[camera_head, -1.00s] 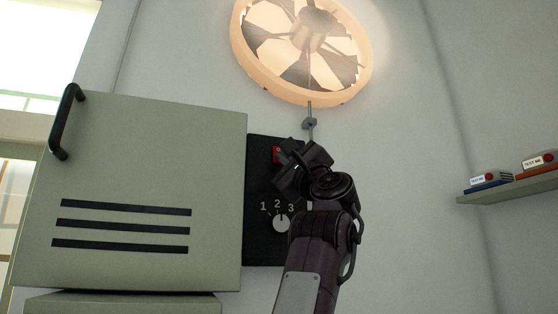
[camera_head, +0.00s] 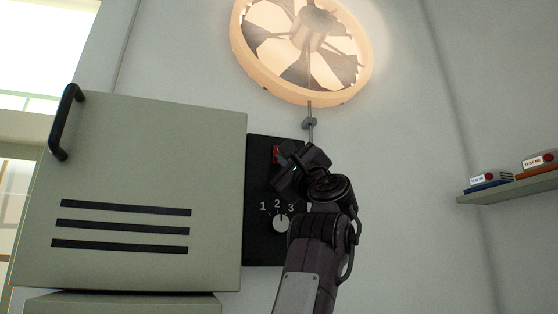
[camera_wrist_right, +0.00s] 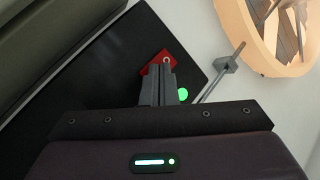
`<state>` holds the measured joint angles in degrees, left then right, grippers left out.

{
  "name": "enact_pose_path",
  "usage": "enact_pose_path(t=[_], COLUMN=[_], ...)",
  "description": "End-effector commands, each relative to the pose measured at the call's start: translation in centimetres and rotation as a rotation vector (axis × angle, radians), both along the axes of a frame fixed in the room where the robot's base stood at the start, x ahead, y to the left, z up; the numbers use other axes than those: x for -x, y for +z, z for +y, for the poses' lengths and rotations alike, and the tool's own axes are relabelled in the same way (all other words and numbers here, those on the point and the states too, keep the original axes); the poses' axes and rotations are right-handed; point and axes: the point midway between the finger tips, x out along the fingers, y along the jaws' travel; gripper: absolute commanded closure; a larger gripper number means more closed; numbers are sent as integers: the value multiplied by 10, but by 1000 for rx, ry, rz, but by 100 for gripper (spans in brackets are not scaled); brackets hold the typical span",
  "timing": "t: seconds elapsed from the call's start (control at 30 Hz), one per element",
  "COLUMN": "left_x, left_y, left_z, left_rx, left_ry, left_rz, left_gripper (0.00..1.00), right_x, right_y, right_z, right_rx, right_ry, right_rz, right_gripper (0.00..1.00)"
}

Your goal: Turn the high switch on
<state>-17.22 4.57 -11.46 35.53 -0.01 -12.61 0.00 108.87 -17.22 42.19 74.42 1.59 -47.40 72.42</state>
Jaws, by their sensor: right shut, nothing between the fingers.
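A red switch (camera_head: 276,154) sits near the top of a black panel (camera_head: 262,250) on the wall. In the head view my right gripper (camera_head: 284,162) is at the switch and covers part of it. In the right wrist view the shut fingers (camera_wrist_right: 160,82) reach the red switch (camera_wrist_right: 156,62), whose lower part they hide. Whether they touch it I cannot tell. A green light (camera_wrist_right: 183,94) shows beside the fingers. A white dial (camera_head: 281,223) marked 1, 2, 3 is lower on the panel. My left gripper is out of view.
A grey-green cabinet door (camera_head: 150,150) with a black handle (camera_head: 62,122) stands left of the panel. A round lit fan (camera_head: 262,76) is above. A shelf (camera_head: 510,188) with small boxes labelled TEST ME is at right. The wall between is bare.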

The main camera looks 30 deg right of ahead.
Motion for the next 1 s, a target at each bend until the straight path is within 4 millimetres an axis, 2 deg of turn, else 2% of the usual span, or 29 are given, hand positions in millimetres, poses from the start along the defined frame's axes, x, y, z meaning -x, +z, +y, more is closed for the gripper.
enact_pose_path(t=[0.27,0.57,1.0], left_x=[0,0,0], left_y=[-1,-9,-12], left_z=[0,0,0], left_rx=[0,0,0], left_ry=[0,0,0], left_rz=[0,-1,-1], left_gripper=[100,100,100], right_x=[1,14,22], right_y=[0,1,2], right_z=[0,3,5], right_rx=[0,0,-1], right_ry=[0,0,-1], right_rz=[-1,-1,-2], right_gripper=[100,100,100])
